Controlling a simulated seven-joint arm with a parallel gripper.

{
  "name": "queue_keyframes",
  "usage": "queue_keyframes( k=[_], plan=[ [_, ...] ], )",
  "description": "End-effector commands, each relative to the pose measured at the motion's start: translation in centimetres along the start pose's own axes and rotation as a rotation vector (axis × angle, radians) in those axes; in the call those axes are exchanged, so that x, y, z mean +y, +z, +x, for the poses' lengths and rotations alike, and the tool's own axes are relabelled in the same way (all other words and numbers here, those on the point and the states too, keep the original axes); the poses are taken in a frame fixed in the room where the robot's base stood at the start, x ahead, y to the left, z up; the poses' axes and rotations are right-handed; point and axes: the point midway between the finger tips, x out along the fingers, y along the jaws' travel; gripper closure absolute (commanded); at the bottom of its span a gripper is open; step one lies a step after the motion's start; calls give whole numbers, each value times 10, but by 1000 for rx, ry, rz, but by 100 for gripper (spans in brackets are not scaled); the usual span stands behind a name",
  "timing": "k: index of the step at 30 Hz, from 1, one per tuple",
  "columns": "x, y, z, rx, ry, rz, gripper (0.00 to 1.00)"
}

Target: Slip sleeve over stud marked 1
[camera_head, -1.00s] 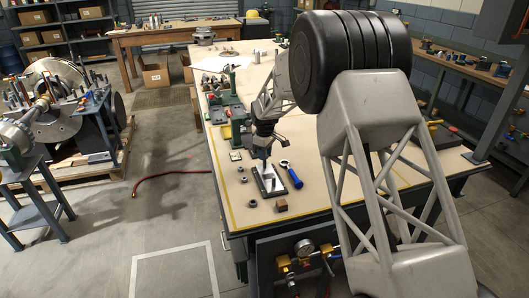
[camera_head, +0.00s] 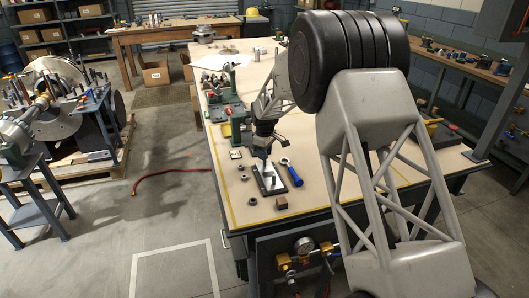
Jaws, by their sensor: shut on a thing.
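My gripper (camera_head: 264,156) points down over a dark plate (camera_head: 281,188) near the front left of the bench. The plate carries a lighter upright part, partly hidden by the gripper. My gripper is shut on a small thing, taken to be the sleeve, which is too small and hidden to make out. The studs and their marks cannot be read at this size. I cannot tell whether the held thing touches a stud.
A blue-handled tool (camera_head: 292,173) lies just right of the plate. Small nut-like rings (camera_head: 253,202) and a brown block (camera_head: 281,203) lie in front of it. Green machine parts (camera_head: 238,120) stand behind on the left.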

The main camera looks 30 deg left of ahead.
Motion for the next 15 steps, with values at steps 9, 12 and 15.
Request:
queue_keyframes(
  k=[9,12,15],
  plan=[
    [0,0,7,0,0,0,92],
    [0,0,9,0,0,0,92],
    [0,0,11,0,0,0,92]
  ],
)
